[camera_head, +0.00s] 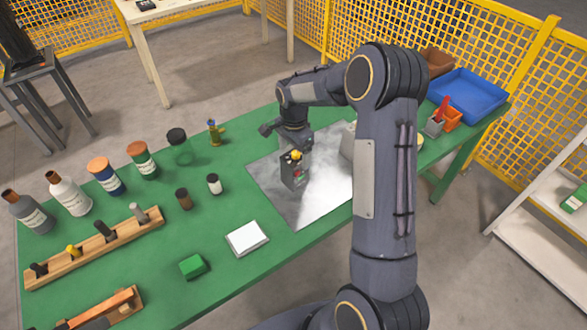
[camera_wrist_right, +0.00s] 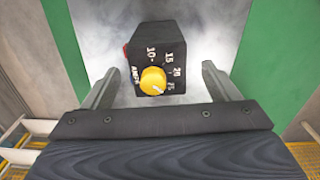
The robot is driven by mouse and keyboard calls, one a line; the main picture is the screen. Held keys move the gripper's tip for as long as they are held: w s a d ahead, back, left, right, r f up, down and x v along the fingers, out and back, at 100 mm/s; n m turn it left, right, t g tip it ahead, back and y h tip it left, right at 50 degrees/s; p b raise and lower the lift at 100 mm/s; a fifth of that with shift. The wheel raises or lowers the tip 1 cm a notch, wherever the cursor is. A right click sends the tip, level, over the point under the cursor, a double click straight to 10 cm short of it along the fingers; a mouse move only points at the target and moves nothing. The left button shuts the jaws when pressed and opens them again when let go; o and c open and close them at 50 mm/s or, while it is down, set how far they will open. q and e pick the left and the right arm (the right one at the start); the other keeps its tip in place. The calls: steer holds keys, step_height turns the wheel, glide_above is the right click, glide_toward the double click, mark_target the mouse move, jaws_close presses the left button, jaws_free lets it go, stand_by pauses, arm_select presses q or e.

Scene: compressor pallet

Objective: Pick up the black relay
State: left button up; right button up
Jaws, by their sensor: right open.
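The black relay (camera_wrist_right: 158,62) is a small dark box with a yellow dial and white numbers on its face. In the head view the relay (camera_head: 292,173) stands on a grey metal sheet (camera_head: 325,190) on the green table. My right gripper (camera_wrist_right: 161,70) is open, its two fingers left and right of the relay in the wrist view, with gaps on both sides. In the head view my right gripper (camera_head: 294,148) is directly over the relay and hides part of it. My left gripper is not in view.
Bottles and jars (camera_head: 107,177) stand at the left, near a wooden peg rack (camera_head: 98,247). A white block (camera_head: 247,238) and a green block (camera_head: 193,266) lie in front. A blue bin (camera_head: 467,95) is at the far right. My right arm hides part of the table.

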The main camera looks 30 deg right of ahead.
step_height(320, 180, down, 3)
steer(key=shift+s+f, duration=0.1)
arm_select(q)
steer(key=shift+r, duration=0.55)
arm_select(e)
steer(key=shift+c, duration=0.3)
steer(key=c, duration=1.6)
